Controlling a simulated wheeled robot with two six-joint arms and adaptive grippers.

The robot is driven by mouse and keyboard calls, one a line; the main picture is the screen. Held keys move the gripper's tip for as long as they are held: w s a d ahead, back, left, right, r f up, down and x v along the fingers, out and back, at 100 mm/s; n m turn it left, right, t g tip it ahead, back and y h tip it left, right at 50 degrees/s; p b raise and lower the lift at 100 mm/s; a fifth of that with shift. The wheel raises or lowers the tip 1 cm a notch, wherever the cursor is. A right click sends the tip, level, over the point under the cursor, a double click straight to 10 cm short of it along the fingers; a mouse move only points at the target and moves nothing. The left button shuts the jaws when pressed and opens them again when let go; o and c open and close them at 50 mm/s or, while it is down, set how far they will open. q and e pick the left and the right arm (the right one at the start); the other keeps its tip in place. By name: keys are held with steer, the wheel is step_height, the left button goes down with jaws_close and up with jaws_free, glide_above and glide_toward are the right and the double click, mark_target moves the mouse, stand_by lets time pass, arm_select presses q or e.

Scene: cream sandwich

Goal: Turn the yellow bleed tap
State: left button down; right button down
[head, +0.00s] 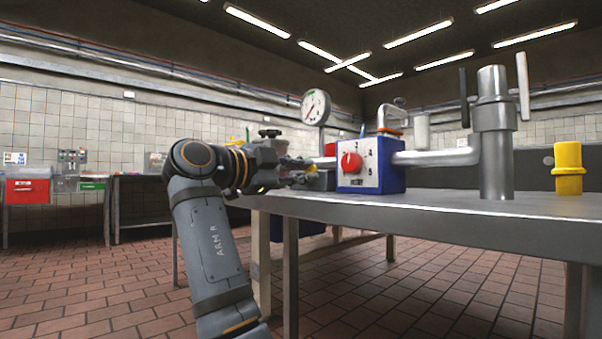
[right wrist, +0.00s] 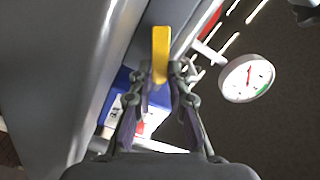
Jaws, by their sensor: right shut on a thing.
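The yellow bleed tap shows in the right wrist view as an upright flat yellow lever (right wrist: 160,45). My right gripper (right wrist: 160,78) is shut on it, with one finger on each side of the lever. In the head view my right gripper (head: 306,172) is at the table's near left edge, left of the blue box with a red knob. There the gripper mostly hides the tap. My left gripper is not in view.
The blue box (head: 372,178) with its red knob stands just right of my gripper. A round gauge (head: 315,107) rises behind, and it also shows in the wrist view (right wrist: 247,78). A grey post (head: 495,150) and a yellow fitting (head: 568,170) stand farther right on the metal table (head: 440,212).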

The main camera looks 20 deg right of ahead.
stand_by(0.3)
steer(key=c, duration=1.3)
jaws_free()
